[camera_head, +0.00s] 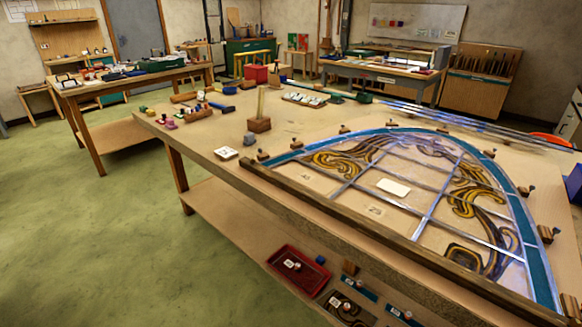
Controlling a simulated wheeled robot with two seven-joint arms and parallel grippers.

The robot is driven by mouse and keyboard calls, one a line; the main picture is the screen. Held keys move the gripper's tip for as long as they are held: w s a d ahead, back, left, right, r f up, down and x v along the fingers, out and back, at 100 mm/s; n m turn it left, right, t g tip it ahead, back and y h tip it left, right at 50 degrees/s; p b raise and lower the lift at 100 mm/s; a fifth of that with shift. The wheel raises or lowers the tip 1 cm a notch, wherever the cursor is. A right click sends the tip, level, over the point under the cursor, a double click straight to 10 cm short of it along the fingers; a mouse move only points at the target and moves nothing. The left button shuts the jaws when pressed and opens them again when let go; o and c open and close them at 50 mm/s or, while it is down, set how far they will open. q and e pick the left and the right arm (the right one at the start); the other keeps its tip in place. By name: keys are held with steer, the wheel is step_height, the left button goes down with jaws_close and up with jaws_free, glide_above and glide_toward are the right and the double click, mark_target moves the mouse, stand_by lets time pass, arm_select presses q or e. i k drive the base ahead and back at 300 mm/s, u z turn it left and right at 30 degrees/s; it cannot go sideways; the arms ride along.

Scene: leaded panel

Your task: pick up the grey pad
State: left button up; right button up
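A small grey block-like thing (250,139) sits on the big wooden table, left of the leaded panel. It is the only small grey object I can make out near the panel, and I cannot tell for sure that it is the grey pad. The arched leaded panel (428,215) lies flat on the table, with a blue border and gold-brown scrolls. A small whitish rectangle (393,187) lies on its glass. Neither of my grippers is in view.
Small wooden blocks (389,125) ring the panel's curve, and a long wooden batten (345,222) lies along its straight side. A wooden block with an upright post (260,124) and a white card (226,153) are near the grey thing. A red tray (298,270) stands on the lower shelf.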

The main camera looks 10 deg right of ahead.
mark_target(249, 139)
steer(key=u, duration=1.05)
steer(key=i, duration=1.85)
steer(key=z, duration=2.8)
